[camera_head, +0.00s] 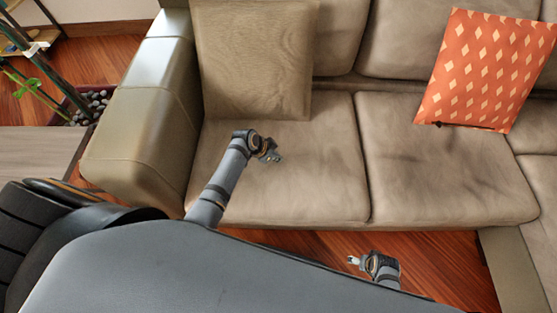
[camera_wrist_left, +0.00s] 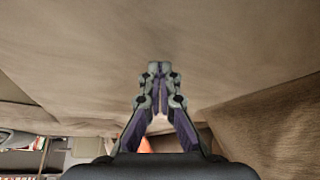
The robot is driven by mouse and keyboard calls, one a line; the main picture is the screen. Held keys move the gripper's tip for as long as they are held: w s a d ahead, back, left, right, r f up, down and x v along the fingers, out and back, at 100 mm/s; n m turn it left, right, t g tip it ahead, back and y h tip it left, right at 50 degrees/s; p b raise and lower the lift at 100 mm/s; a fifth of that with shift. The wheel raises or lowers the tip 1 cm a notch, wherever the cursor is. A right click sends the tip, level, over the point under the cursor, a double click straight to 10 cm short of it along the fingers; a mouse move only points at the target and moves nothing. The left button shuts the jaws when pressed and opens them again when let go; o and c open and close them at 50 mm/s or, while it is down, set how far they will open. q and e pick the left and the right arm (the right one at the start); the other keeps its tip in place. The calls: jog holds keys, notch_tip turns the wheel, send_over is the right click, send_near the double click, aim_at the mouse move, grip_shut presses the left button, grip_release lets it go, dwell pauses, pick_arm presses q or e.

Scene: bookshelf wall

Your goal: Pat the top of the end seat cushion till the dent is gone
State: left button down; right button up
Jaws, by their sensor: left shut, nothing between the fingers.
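The end seat cushion (camera_head: 320,175) is the tan leather seat beside the sofa's left armrest. Its surface looks smooth with faint creases; I cannot make out a clear dent. My left gripper (camera_head: 277,158) is over the middle of this cushion, shut and empty. In the left wrist view its fingers (camera_wrist_left: 158,70) are together, with the tan cushion surface (camera_wrist_left: 80,60) filling most of the picture. I cannot tell whether the fingertips touch it. My right gripper (camera_head: 353,260) is low, in front of the sofa over the wood floor; its finger state is too small to tell.
A tan back pillow (camera_head: 254,55) leans behind the end cushion. The left armrest (camera_head: 145,125) rises beside it. An orange diamond-pattern pillow (camera_head: 485,70) stands on the seat (camera_head: 440,170) to the right. A planter with pebbles (camera_head: 92,103) is at the far left.

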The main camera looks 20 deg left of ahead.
pick_arm(q)
jog(key=shift+s+r, duration=0.1)
jog(key=shift+r, duration=0.05)
pick_arm(e)
jog(key=shift+r, duration=0.2)
pick_arm(q)
notch_tip(320, 180, up, 4)
jog(key=p, duration=0.3)
jog(key=shift+f+p, duration=0.25)
jog(key=shift+p, duration=0.05)
jog(key=shift+f, duration=0.15)
jog(key=v, duration=1.2)
pick_arm(e)
notch_tip(320, 180, up, 4)
jog(key=shift+f, duration=0.15)
